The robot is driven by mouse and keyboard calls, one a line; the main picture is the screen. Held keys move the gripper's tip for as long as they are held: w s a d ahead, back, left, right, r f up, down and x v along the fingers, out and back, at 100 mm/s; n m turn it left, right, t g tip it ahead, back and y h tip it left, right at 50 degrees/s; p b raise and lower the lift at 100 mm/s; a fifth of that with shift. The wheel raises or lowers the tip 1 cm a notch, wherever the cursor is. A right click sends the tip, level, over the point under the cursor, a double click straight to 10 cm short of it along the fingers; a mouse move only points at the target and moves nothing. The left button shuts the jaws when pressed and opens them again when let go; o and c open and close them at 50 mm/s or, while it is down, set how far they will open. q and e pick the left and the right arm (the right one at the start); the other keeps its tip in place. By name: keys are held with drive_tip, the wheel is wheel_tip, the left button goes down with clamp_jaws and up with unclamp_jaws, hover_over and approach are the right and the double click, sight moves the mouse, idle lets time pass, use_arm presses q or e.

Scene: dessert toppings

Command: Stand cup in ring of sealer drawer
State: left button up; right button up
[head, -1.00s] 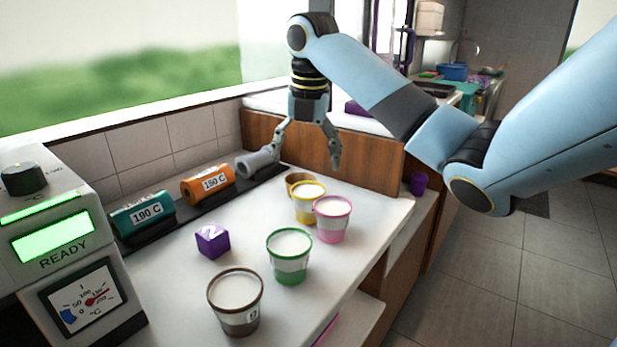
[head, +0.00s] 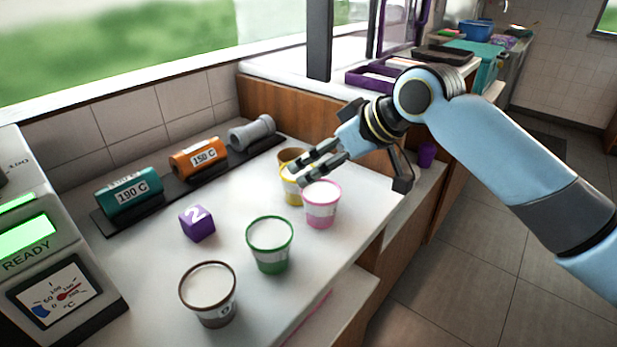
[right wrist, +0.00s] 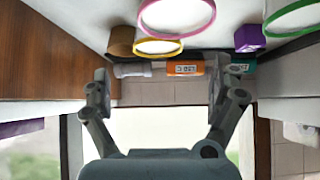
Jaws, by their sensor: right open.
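Several filled cups stand on the white counter: a yellow-rimmed cup (head: 291,191), a pink-rimmed cup (head: 321,208), a green-rimmed cup (head: 270,250) and a brown-rimmed cup (head: 208,296). The sealer (head: 55,250) at the left has a lit READY display; I see no drawer or ring. My right gripper (head: 346,177) is open and empty, just behind and above the pink cup. One finger overlaps the yellow cup in the picture. In the right wrist view, the yellow rim (right wrist: 158,46) and pink rim (right wrist: 177,15) show beyond the spread fingers. My left gripper is out of view.
A brown cup or holder (head: 292,156) stands behind the yellow cup. A purple cube (head: 197,222) marked 2 sits mid-counter. Teal (head: 128,191), orange (head: 198,158) and grey (head: 252,132) rolls lie on a dark rack along the wall. The counter edge drops off at the right.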

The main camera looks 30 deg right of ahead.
sight(301, 171)
drive_tip(key=x, duration=0.9)
drive_tip(key=shift+w+d+f, duration=0.1)
drive_tip(key=shift+w+f, duration=0.05)
drive_tip(key=c, duration=1.5)
